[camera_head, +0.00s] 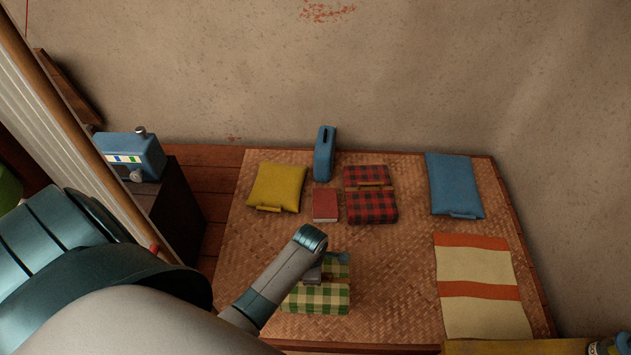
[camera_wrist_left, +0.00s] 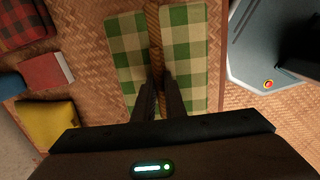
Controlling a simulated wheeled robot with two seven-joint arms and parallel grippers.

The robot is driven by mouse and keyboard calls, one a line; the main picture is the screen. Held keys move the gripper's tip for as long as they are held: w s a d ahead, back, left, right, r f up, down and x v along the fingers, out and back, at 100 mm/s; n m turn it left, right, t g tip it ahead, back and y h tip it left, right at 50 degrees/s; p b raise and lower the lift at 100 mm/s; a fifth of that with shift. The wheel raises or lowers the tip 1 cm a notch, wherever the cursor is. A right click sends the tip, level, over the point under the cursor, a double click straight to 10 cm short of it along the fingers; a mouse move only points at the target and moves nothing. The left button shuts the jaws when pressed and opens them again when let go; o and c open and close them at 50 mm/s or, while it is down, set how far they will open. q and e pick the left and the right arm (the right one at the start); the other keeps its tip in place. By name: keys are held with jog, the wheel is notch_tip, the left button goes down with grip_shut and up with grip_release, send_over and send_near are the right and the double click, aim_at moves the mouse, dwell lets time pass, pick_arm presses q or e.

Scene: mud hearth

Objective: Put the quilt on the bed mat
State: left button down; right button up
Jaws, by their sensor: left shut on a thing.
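A green-and-cream checked folded quilt (camera_head: 315,299) is at the front of the woven bed mat (camera_head: 395,270). My left gripper (camera_head: 325,268) comes down over the quilt's middle and is shut on it. In the left wrist view its fingertips (camera_wrist_left: 160,80) point into the gap between the quilt's two padded halves (camera_wrist_left: 128,45). The grasped part is hidden by the fingers. The quilt lies flat over the mat; I cannot tell whether it rests on it or hangs just above. My right gripper is in neither view.
On the mat are a yellow cushion (camera_head: 276,187), a red book (camera_head: 325,205), a blue upright object (camera_head: 324,153), a red checked folded cloth (camera_head: 371,207), a blue cushion (camera_head: 453,185) and a striped cloth (camera_head: 480,290). A blue radio (camera_head: 135,155) stands on a dark box at left.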

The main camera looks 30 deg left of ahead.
pick_arm(q)
jog(key=shift+w+a+f, duration=0.25)
jog(key=shift+w+f, duration=0.05)
jog(key=shift+w, duration=0.15)
jog(key=shift+w+a+f, duration=0.25)
jog(key=shift+w, duration=0.2)
jog(key=shift+f+p, duration=0.35)
jog(key=shift+f, duration=1.65)
jog(key=c, duration=1.8)
grip_release()
jog(key=shift+f, duration=0.1)
jog(key=shift+s, duration=0.1)
jog(key=shift+r, duration=0.2)
jog(key=r, duration=0.8)
jog(key=s+r, duration=0.1)
jog(key=r, duration=0.2)
jog(key=shift+r, duration=0.4)
